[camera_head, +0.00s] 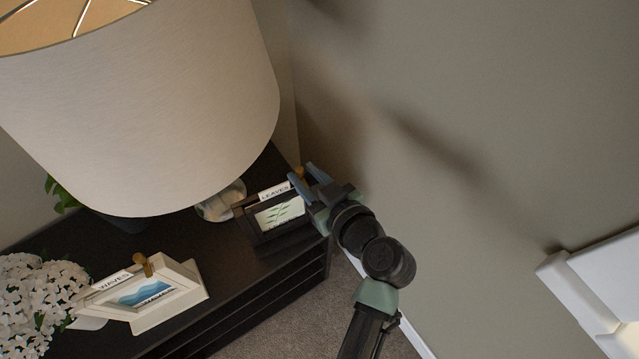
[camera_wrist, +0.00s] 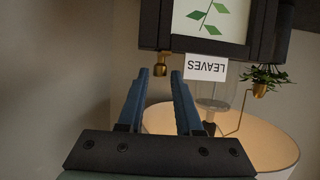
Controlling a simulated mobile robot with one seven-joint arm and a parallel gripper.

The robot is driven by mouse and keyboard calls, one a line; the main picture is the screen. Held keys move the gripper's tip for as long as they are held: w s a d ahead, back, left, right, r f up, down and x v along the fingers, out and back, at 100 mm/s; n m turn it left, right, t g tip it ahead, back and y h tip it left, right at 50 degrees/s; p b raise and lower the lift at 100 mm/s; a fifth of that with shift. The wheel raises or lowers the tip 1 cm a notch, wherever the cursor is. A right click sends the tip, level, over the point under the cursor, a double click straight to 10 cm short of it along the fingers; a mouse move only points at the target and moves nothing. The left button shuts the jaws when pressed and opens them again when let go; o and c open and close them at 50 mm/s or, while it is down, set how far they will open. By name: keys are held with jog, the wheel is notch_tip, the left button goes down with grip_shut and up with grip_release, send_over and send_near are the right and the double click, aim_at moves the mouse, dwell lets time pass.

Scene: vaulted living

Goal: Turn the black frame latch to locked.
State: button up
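The black frame (camera_head: 262,235) holds a green leaf picture and a white LEAVES tag (camera_head: 275,189). It stands on the dark cabinet top, and it shows upside down in the wrist view (camera_wrist: 262,35). Its brass latch (camera_wrist: 161,64) sits at the frame's edge beside the tag. The latch also shows small in the head view (camera_head: 299,172). My gripper (camera_wrist: 160,76) is open, its two blue fingers apart. The fingertips lie on either side of the latch in the wrist view. I cannot tell whether they touch it. In the head view my gripper (camera_head: 303,171) is at the frame's right end.
A white WAVES frame (camera_head: 190,285) with its own brass latch (camera_head: 144,262) stands left on the cabinet (camera_head: 215,320). A big lampshade (camera_head: 150,100) hangs over the cabinet's back. White flowers (camera_head: 40,300) are at the left. The wall (camera_head: 480,120) is close on the right.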

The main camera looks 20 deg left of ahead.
jog(key=b+v, duration=0.1)
jog(key=v, duration=1.1)
jog(key=shift+d+r, duration=0.15)
jog(key=shift+r, duration=0.05)
jog(key=shift+s, duration=0.15)
jog(key=w+d+r+m+t+h, duration=0.1)
jog(key=w+r+m+t+h, duration=0.3)
jog(key=r, duration=0.6)
jog(key=w+d+r+n+t+p, duration=0.1)
jog(key=w+r+t, duration=0.1)
jog(key=w+r, duration=0.5)
jog(key=w+d+r+m+t+h, duration=0.1)
jog(key=w+r+m+t+h, duration=0.2)
jog(key=r, duration=0.9)
jog(key=s+r+m+t+h, duration=0.1)
jog(key=s+r+t, duration=0.2)
jog(key=r, duration=0.5)
jog(key=s+r+m+t+h, duration=0.1)
jog(key=s+r+t, duration=0.2)
jog(key=r, duration=0.5)
jog(key=s+r+m+t+h+p, duration=0.1)
jog(key=s+r+m+t, duration=0.1)
jog(key=s+r, duration=0.3)
notch_tip(320, 180, up, 4)
jog(key=shift+d+r+t+h, duration=0.2)
jog(key=shift+t+h, duration=0.1)
jog(key=shift+t, duration=0.6)
